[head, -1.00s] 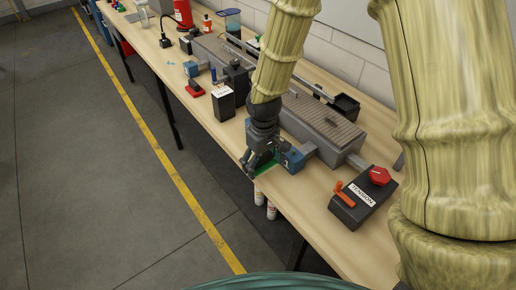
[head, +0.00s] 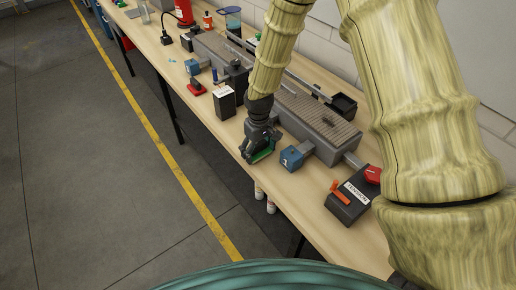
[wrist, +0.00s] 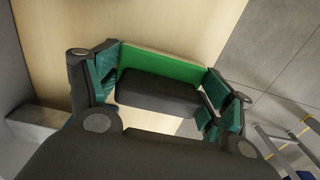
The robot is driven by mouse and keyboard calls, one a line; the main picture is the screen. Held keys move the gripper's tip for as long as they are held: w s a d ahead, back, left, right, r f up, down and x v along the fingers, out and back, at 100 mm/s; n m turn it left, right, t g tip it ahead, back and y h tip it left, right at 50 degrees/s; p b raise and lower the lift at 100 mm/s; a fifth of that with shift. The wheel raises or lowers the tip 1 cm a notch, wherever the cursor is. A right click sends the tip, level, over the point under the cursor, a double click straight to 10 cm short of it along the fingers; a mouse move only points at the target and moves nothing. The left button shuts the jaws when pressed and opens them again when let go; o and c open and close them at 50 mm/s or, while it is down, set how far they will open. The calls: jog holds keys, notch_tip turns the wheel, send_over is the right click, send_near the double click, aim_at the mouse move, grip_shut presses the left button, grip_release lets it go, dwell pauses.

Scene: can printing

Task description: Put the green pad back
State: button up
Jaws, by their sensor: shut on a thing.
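The green pad (wrist: 160,68) is a green slab on a dark block. In the wrist view it lies between the two teal-lined fingers of my gripper (wrist: 160,88), which touch it at both ends. My gripper is shut on it. In the head view my gripper (head: 259,150) is at the front edge of the wooden bench, with a little of the green pad (head: 264,154) showing at the fingers. The pad's underside and its height above the bench are hard to tell.
A blue block marked 1 (head: 291,158) is just right of my gripper, joined to the grey conveyor machine (head: 325,130). A black box with a white label (head: 224,102) stands to the left. A dark control box (head: 349,205) with a red knob is at right. Bare bench (head: 235,130) lies between.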

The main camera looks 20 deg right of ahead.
aim_at(259, 145)
jog(key=shift+f, duration=0.15)
jog(key=shift+f, duration=0.1)
jog(key=o, duration=1)
jog(key=shift+o, duration=0.2)
jog(key=shift+r, duration=0.2)
jog(key=shift+r+b, duration=2)
jog(key=shift+r, duration=3.9)
